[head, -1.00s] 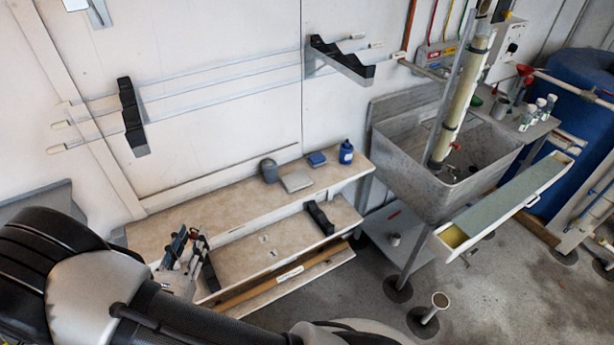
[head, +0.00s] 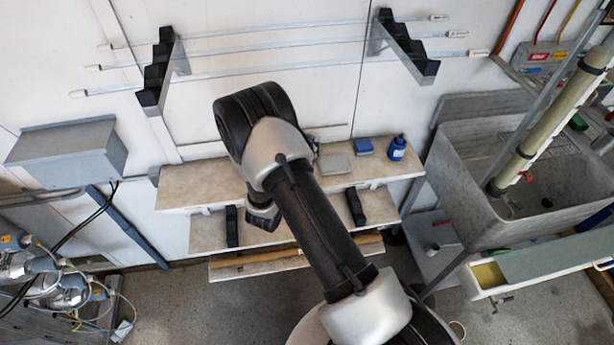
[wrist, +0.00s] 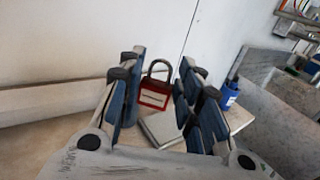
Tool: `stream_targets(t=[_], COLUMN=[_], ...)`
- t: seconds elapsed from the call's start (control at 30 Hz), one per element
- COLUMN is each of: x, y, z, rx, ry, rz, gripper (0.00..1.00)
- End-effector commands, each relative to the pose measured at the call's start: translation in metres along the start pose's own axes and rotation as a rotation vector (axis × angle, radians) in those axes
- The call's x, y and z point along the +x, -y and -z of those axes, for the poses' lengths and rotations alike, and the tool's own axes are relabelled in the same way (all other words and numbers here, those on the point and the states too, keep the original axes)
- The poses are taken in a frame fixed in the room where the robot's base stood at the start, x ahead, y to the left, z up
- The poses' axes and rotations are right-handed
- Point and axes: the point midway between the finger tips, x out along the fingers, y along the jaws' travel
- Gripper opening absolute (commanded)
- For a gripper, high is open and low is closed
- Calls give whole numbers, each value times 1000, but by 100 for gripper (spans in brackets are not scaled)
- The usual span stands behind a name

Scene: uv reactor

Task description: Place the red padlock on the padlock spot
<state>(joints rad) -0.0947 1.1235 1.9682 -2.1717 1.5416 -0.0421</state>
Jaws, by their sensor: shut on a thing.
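The red padlock (wrist: 154,95) has a dark metal shackle pointing up and a pale label. In the wrist view it sits between the blue-padded fingers of my gripper (wrist: 158,92), which is shut on it. It is seen against the pale wall, above or at the back of the upper shelf; I cannot tell whether it touches the shelf. In the head view my arm hides the padlock and the fingertips. I cannot pick out a marked padlock spot in any view.
The upper shelf (head: 185,185) carries a grey flat case (head: 334,165), a blue box (head: 364,147) and a blue bottle (head: 397,148) right of my arm. The shelf's left part looks clear. A grey sink (head: 460,185) stands at the right. Black stepped rod holders (head: 155,75) are on the wall.

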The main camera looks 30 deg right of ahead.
Motion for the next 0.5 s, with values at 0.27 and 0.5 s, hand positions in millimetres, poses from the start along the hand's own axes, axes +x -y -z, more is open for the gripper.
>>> stream_targets(t=[0.27,0.5], x=[0,0], y=[0,0], z=[70,87], rx=[0,2], ry=[1,2], rz=[0,0], gripper=[6,6])
